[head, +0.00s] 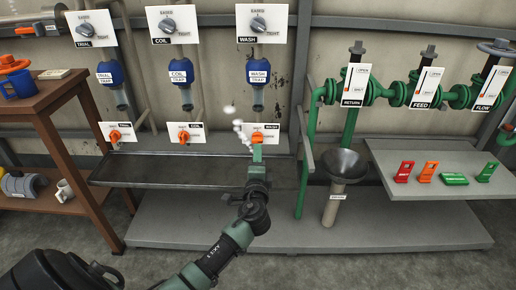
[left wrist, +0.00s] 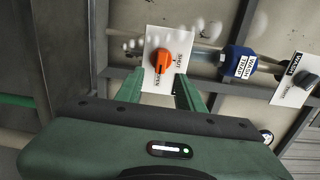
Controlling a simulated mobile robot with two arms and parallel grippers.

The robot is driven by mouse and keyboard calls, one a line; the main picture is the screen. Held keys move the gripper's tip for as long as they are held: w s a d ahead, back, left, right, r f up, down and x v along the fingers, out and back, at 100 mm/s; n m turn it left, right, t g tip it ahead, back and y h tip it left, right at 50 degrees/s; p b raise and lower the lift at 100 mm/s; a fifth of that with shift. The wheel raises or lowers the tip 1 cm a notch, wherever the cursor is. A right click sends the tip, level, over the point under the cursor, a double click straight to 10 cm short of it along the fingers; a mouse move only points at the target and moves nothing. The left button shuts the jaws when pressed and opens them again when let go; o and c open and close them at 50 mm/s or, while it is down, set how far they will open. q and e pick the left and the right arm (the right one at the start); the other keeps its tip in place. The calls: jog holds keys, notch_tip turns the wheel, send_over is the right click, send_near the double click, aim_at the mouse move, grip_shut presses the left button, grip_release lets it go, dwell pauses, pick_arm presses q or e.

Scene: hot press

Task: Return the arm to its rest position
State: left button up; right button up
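My left gripper (head: 257,153) is raised in front of the lower wash valve panel. In the left wrist view (left wrist: 160,82) its two green fingers stand apart with nothing between them. The orange wash valve handle (head: 257,138) is just beyond the fingertips. It also shows in the left wrist view (left wrist: 162,61), on a white plate (left wrist: 178,42) marked shut and open. From these frames I cannot tell whether a finger touches the handle. My left arm (head: 225,245) reaches in from below. My right gripper is not in view.
White steam puffs (head: 238,126) hang beside the wash valve. A grey tray shelf (head: 185,171) runs below the panels. A funnel (head: 341,165) stands to the right, near a shelf (head: 420,205) with coloured tags. A wooden rack (head: 50,105) is at the left.

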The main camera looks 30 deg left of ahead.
pick_arm(q)
jog(key=shift+s+d, duration=0.35)
jog(key=shift+s, duration=0.2)
